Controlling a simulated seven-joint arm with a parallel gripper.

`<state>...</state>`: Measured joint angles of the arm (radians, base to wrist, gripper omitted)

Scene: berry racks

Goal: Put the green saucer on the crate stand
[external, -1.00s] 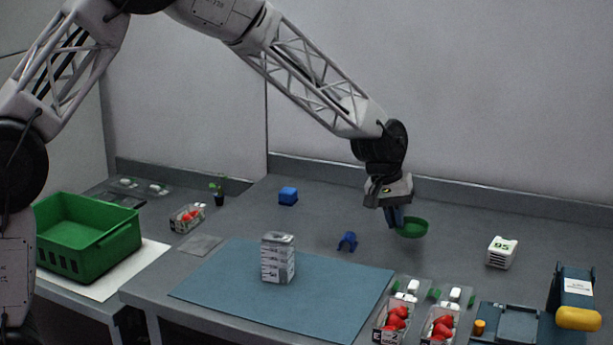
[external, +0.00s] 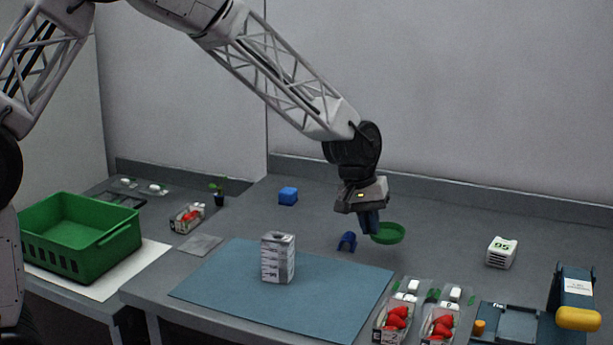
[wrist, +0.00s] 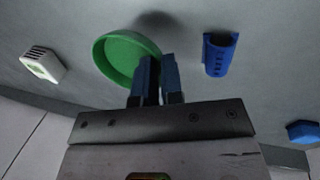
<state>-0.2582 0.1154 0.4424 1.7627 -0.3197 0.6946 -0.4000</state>
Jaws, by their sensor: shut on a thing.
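The green saucer (external: 390,234) is a shallow round dish, held above the grey bench right of centre. My gripper (external: 371,230) points down and is shut on its rim, with the saucer to the right of the fingers. In the wrist view the blue fingers (wrist: 157,64) pinch the edge of the saucer (wrist: 112,60), whose shadow lies on the bench. A large green slotted crate (external: 82,236) stands at the far left, well away from my gripper. I cannot tell for sure whether it is the crate stand.
A blue arched piece (external: 347,241) lies just left of the saucer. A grey-and-white stack (external: 278,258) stands on the blue mat (external: 225,290). A white slotted block (external: 501,253) is at right, strawberry punnets (external: 396,325) in front, a blue block (external: 288,196) behind.

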